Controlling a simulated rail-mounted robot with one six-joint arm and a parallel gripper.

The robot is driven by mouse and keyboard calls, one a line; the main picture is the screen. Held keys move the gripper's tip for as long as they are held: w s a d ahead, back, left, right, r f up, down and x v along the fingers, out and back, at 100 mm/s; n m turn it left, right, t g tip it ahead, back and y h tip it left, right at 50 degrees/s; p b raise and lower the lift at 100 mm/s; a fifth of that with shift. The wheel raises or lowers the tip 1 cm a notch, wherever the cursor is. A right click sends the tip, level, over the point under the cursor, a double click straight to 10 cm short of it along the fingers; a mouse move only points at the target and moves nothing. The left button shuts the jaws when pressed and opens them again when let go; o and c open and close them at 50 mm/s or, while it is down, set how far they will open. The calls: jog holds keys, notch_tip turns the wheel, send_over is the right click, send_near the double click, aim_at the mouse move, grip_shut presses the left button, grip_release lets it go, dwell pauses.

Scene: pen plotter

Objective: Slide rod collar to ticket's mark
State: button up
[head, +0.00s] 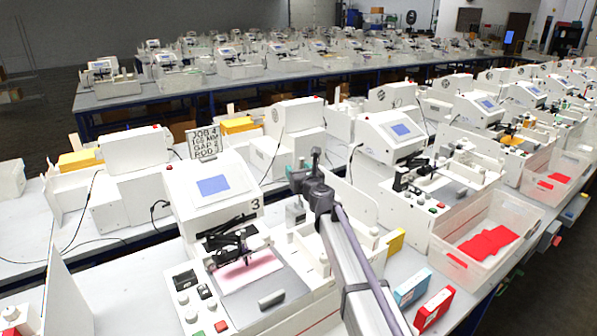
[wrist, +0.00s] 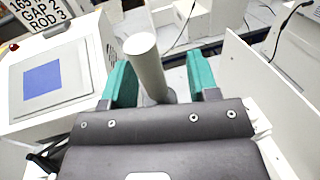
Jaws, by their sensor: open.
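The ticket (head: 204,140) is a white card behind the plotter with printed lines that include JOB 4, GAP 2 and ROD 3; part of it shows at top left in the wrist view (wrist: 45,14). The plotter (head: 213,190) has a blue screen and the number 3. My gripper (head: 306,172) is above the bench, right of the plotter. In the wrist view its two teal fingers (wrist: 160,80) are apart, with a pale round rod or post (wrist: 148,70) between them. I cannot tell whether they touch it. I cannot pick out a collar or a mark on the rod.
A black pen carriage (head: 236,248) sits over a pink sheet (head: 250,273). A clear tote (head: 437,264) with red pieces stands at the right. A blue box (head: 411,288), a red box (head: 434,310) and a yellow block (head: 394,241) are near my arm. A white panel (wrist: 262,95) stands right of the fingers.

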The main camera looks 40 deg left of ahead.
jog(key=v, duration=1)
jog(key=shift+s+d, duration=0.15)
jog(key=shift+d, duration=0.15)
